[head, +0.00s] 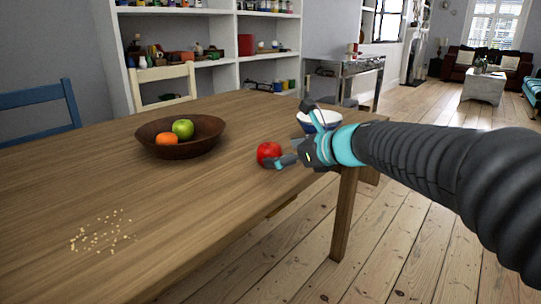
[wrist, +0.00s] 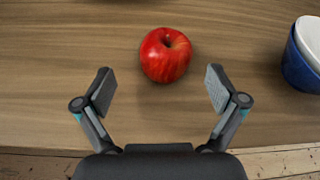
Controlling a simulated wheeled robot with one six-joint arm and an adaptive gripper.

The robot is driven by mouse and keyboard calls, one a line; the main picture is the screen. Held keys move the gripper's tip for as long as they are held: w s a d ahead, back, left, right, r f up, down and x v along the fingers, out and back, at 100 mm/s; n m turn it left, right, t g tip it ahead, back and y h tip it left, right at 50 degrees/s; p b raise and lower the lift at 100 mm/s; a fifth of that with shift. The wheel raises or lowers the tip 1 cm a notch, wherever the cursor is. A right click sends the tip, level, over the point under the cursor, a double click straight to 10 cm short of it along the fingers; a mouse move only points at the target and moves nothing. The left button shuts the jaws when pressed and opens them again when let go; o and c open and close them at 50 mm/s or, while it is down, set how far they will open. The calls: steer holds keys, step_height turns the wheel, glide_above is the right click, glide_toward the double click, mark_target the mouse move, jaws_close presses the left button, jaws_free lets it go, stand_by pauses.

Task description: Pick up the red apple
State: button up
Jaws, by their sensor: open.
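The red apple (head: 268,153) sits on the wooden table near its front right edge. In the wrist view the apple (wrist: 166,55) stands upright, stem up, a little beyond the fingertips and roughly centred between them. My gripper (wrist: 160,90) is open and empty, its two fingers spread wider than the apple. In the head view my gripper (head: 293,134) reaches in from the right, close to the apple, with one finger partly overlapping the apple's lower right side.
A blue and white bowl (head: 320,121) stands close behind my gripper; it also shows at the right in the wrist view (wrist: 299,70). A brown bowl (head: 160,147) holds a green apple (head: 183,129) and an orange (head: 167,138). Crumbs (head: 98,232) lie front left. The table's middle is clear.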

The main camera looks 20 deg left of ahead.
mark_target(269, 153)
steer(key=shift+w+x, duration=0.15)
steer(key=shift+x, duration=1.35)
steer(key=shift+w+x, duration=0.2)
steer(key=shift+x, duration=1.25)
steer(key=shift+d+r, duration=0.1)
steer(key=shift+d, duration=0.05)
steer(key=c, duration=1.3)
